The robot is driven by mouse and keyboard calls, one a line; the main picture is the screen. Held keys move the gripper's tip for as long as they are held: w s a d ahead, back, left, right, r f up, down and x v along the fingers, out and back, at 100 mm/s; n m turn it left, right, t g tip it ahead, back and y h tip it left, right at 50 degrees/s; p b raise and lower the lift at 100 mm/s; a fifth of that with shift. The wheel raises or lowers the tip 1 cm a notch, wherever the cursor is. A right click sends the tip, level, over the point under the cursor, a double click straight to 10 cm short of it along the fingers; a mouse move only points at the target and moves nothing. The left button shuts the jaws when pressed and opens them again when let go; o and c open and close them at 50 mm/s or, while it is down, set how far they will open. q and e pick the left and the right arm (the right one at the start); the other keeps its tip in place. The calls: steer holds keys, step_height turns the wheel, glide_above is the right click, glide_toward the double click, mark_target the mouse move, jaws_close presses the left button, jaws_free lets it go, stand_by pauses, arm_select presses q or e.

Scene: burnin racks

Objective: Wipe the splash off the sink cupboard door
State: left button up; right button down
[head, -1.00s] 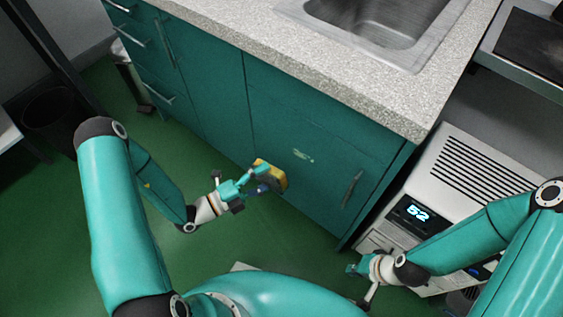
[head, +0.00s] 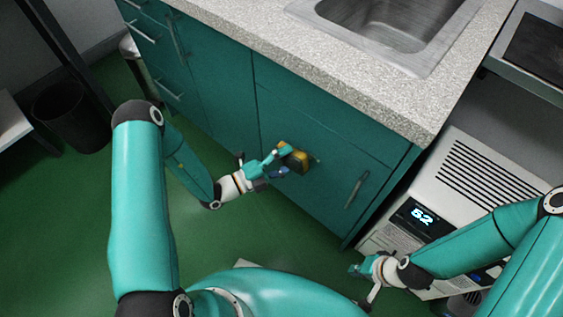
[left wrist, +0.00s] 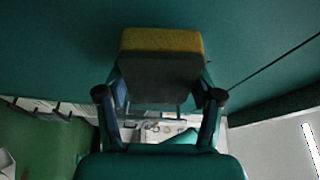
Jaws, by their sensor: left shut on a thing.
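The sink cupboard door (head: 315,125) is teal with a grey handle on its right. My left gripper (head: 281,164) is shut on a yellow and dark sponge (head: 297,156) in front of the door. In the left wrist view the sponge (left wrist: 161,41) sits between the fingers (left wrist: 160,88), yellow side towards the teal surface; I cannot tell whether it is touching. A faint pale trace of the splash (head: 317,160) shows just right of the sponge; the sponge hides the rest of that area. My right gripper (head: 361,269) hangs low at the right, its finger opening unclear.
A speckled worktop (head: 365,75) with a steel sink (head: 385,35) overhangs the cupboard. The door handle (head: 356,189) sticks out right of the sponge. A white machine with a lit display (head: 422,216) stands at the right. Green floor (head: 60,220) lies open at the left.

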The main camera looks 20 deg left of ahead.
mark_target(293, 166)
arm_select(q)
steer(key=shift+w+d, duration=0.2)
steer(key=shift+w, duration=0.3)
steer(key=shift+w+d, duration=0.2)
steer(key=shift+w, duration=0.25)
stand_by(0.7)
steer(key=shift+s+d+p, duration=0.3)
steer(key=shift+d+p, duration=0.05)
steer(key=shift+d, duration=0.55)
steer(key=shift+s+d+p, duration=0.35)
steer(key=shift+d, duration=0.55)
steer(key=shift+s+d+p, duration=0.3)
steer(key=shift+d+p, duration=0.05)
steer(key=shift+d, duration=0.55)
steer(key=shift+s+d, duration=0.25)
steer(key=shift+d, duration=0.55)
steer(key=shift+c, duration=0.3)
steer(key=shift+p, duration=0.4)
steer(key=shift+w+a, duration=0.25)
steer(key=shift+a, duration=0.7)
steer(key=shift+w+a, duration=0.25)
steer(key=shift+a, duration=0.65)
steer(key=shift+w+a+b, duration=0.25)
steer(key=shift+w+a, duration=0.15)
steer(key=shift+a, duration=0.45)
steer(key=shift+w+a+b, duration=0.25)
steer(key=shift+w+a, duration=0.15)
steer(key=shift+a, duration=0.45)
